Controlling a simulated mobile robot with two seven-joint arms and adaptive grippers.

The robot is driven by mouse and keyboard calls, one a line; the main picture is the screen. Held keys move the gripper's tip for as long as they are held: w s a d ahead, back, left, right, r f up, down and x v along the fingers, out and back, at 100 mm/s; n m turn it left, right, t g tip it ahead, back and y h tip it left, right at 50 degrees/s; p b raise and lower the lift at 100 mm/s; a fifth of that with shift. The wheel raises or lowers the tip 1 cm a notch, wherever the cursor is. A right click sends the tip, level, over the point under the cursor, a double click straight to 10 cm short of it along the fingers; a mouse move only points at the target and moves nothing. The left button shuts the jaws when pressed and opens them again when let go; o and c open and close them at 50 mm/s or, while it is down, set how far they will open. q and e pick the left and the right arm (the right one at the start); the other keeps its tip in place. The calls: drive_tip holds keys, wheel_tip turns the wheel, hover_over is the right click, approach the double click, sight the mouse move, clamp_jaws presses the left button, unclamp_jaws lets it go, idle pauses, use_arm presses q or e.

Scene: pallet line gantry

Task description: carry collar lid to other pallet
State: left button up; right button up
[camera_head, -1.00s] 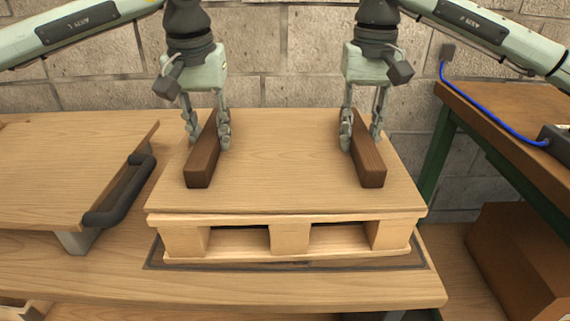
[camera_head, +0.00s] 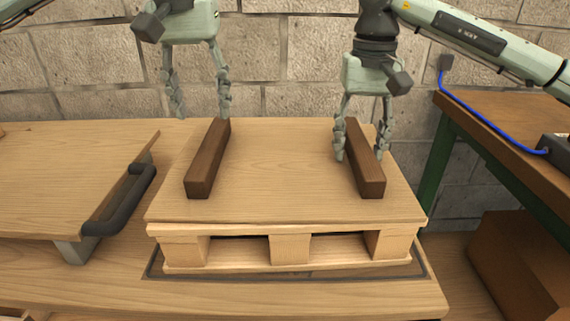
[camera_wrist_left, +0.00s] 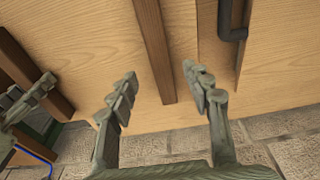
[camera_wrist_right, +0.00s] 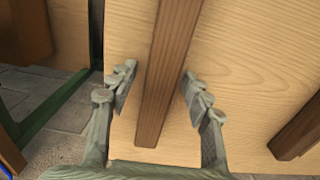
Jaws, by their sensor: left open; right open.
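The collar lid (camera_head: 282,180) is a flat wooden board with two dark wooden bars, resting on a pallet (camera_head: 290,249) in the head view. My left gripper (camera_head: 199,112) is open and raised above the far end of the left bar (camera_head: 208,160), clear of it. The left wrist view shows this bar (camera_wrist_left: 155,45) beyond the spread fingers. My right gripper (camera_head: 361,158) is open, with its fingers on either side of the far part of the right bar (camera_head: 366,165). The right wrist view shows that bar (camera_wrist_right: 166,75) between the fingertips; contact cannot be told.
A second wooden surface (camera_head: 70,170) with a black handle (camera_head: 120,200) lies to the left. A brown table (camera_head: 510,125) with a blue cable (camera_head: 490,118) stands at right. A block wall (camera_head: 290,60) is behind. A brown box (camera_head: 520,255) sits low at right.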

drive_tip(key=shift+r, duration=0.3)
use_arm(q)
drive_tip(key=r, duration=0.3)
drive_tip(key=shift+s+r, duration=0.15)
drive_tip(key=shift+s, duration=0.1)
use_arm(e)
wheel_tip(320, 180, up, 12)
drive_tip(key=shift+f, duration=0.25)
drive_tip(key=shift+s+f, duration=0.1)
